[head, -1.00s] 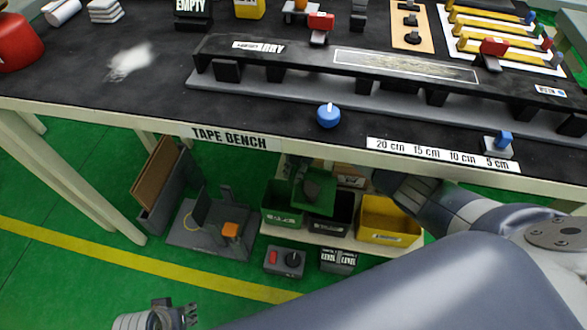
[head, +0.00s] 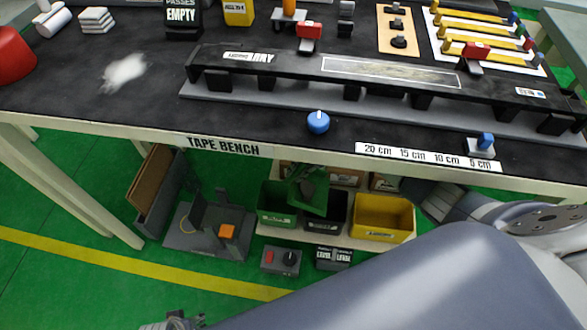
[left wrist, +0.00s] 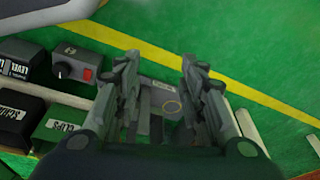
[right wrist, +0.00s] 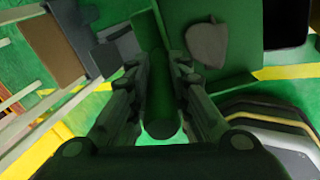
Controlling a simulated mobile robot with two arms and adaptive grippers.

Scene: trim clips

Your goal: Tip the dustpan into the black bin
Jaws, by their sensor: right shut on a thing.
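The green dustpan (head: 312,192) is under the bench, tilted above the green and black bins in the head view. My right gripper (right wrist: 155,66) is shut on its handle. The right wrist view shows the pan (right wrist: 240,75) with a grey patch (right wrist: 207,43) on it. In the head view the bench edge hides my right fingers. The black bin (head: 324,223) stands between the green bin (head: 277,212) and the yellow bin (head: 383,220); the pan partly covers its opening. My left gripper (left wrist: 160,65) is open and empty above the floor; only its tip shows in the head view.
The tape bench edge (head: 225,147) lies over the bins. A grey stand with an orange block (head: 228,231), a switch box (head: 281,260) and a dark labelled box (head: 333,258) are on the floor nearby.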

